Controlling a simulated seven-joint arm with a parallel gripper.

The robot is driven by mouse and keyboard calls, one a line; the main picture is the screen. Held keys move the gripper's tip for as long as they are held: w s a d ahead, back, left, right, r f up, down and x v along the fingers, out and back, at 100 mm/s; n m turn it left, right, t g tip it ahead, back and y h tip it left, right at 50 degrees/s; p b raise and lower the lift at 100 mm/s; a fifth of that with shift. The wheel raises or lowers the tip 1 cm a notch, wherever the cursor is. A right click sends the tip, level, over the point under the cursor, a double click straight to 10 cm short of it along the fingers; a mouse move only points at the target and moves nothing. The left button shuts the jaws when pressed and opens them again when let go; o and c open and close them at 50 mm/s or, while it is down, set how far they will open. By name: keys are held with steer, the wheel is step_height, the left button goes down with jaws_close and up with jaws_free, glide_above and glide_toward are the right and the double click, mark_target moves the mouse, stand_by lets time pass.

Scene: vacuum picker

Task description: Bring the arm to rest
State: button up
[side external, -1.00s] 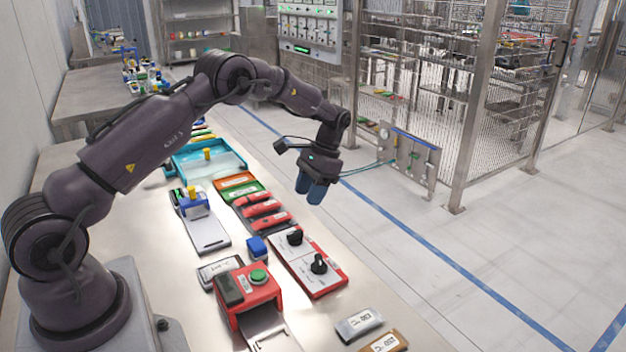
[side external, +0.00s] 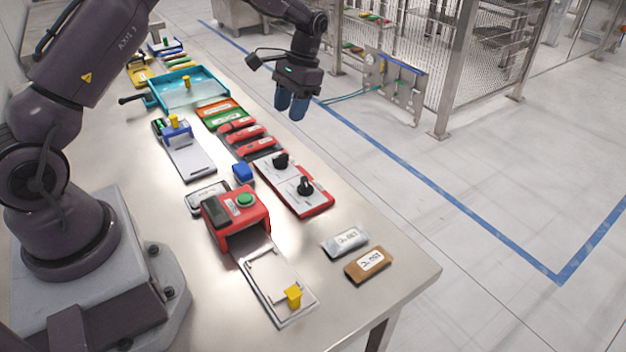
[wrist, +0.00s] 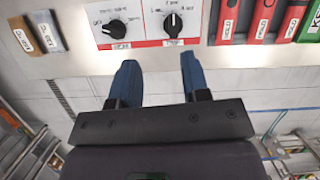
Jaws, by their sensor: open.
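My gripper (side external: 291,104) has two blue fingers that point down. It is open and empty. In the side view it hangs in the air by the far long edge of the steel table (side external: 370,222), beyond the row of red blocks. In the wrist view my gripper (wrist: 155,82) shows its two fingers apart, with nothing between them. The table edge and a panel with two black knobs (wrist: 143,22) lie ahead of the fingertips there.
The knob panel (side external: 312,207), a red box with a green button (side external: 232,216), red blocks (side external: 247,142), a blue tray (side external: 214,91) and grey and brown blocks (side external: 369,265) stand on the table.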

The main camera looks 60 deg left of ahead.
steer(key=s+d+r+t, duration=0.4)
steer(key=s+d+r, duration=0.3)
steer(key=s, duration=0.5)
steer(key=s+d+r+m+t, duration=0.1)
steer(key=s+d+r+t, duration=0.4)
steer(key=s+r, duration=0.6)
steer(key=shift+s+d+r, duration=0.35)
steer(key=shift+d+r, duration=0.4)
steer(key=shift+d, duration=0.3)
